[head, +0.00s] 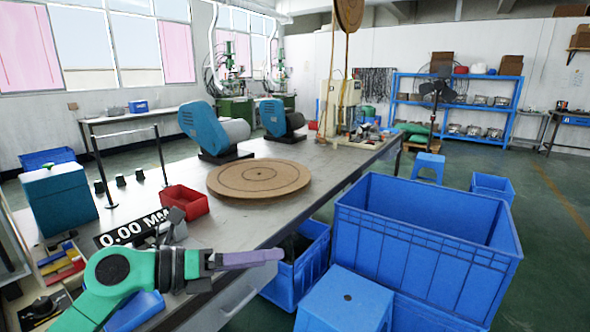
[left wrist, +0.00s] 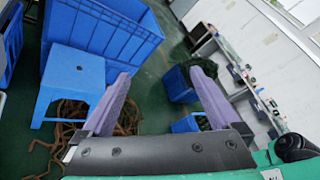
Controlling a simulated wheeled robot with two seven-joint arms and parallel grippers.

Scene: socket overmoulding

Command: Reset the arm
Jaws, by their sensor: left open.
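My left arm comes in from the lower left of the head view, and its gripper (head: 250,258) reaches over the front edge of the workbench (head: 330,172). In the left wrist view the two purple fingers of the left gripper (left wrist: 162,92) stand wide apart with nothing between them. Through the gap the wrist view shows the green floor. My right gripper is in neither view.
A large blue crate (head: 425,245) and a blue stool (head: 345,302) stand right of the bench. A smaller blue bin (head: 303,270) sits near the gripper. A round brown board (head: 259,178) and a red bin (head: 184,203) are on the bench. Brown cords (left wrist: 70,130) lie on the floor.

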